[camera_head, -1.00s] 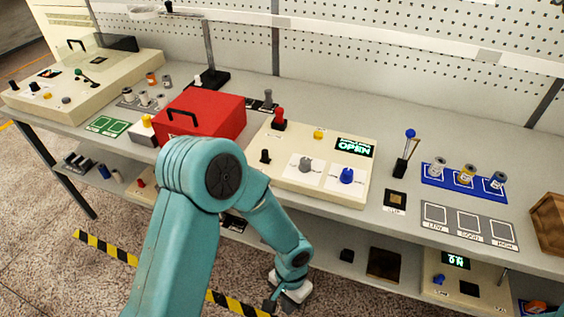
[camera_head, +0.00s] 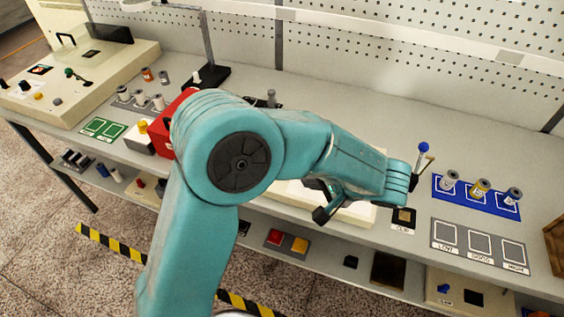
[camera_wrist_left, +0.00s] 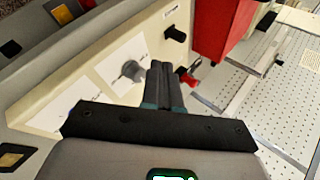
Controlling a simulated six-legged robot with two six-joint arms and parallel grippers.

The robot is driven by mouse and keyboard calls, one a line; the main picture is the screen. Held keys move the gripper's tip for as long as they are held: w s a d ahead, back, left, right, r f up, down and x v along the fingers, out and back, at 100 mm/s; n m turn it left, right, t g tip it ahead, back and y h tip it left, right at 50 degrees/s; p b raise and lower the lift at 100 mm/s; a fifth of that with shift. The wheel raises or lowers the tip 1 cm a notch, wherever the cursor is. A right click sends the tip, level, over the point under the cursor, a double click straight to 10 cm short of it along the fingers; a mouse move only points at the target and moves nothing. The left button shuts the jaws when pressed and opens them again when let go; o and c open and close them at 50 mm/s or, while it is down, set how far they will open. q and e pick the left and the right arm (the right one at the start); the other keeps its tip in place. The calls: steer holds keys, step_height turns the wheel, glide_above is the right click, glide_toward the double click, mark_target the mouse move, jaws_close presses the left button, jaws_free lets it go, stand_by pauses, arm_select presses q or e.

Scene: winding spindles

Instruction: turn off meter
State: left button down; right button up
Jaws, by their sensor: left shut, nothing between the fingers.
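No label marks the meter, so I cannot tell which unit it is. A beige panel box (camera_head: 352,214) on the bench is mostly hidden behind my left arm in the head view. In the left wrist view this box (camera_wrist_left: 150,40) shows a grey knob (camera_wrist_left: 130,70) on a white card, a black knob (camera_wrist_left: 175,34) and a red handle (camera_wrist_left: 190,79). A lit green display (camera_wrist_left: 170,178) is cut off at the bottom edge. My left gripper (camera_wrist_left: 164,68) is shut and empty, with its tips over the box between the grey knob and the red handle. Contact cannot be told.
A red box (camera_head: 160,134) stands left of the panel. Another beige unit (camera_head: 434,298) sits on the lower shelf.

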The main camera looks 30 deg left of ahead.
arm_select(q)
steer(key=p+x, duration=0.2)
steer(key=x, duration=0.7)
steer(key=shift+s+a, duration=0.1)
steer(key=shift+a, duration=0.1)
steer(key=shift+w+a+f+p, duration=0.1)
steer(key=shift+w+a+p, duration=0.1)
steer(key=shift+a+p, duration=0.35)
steer(key=shift+w+a+f+p, duration=0.1)
steer(key=shift+w+a+p, duration=0.2)
steer(key=shift+a, duration=1.15)
steer(key=shift+f, duration=0.1)
steer(key=shift+w, duration=0.15)
steer(key=shift+a, duration=0.1)
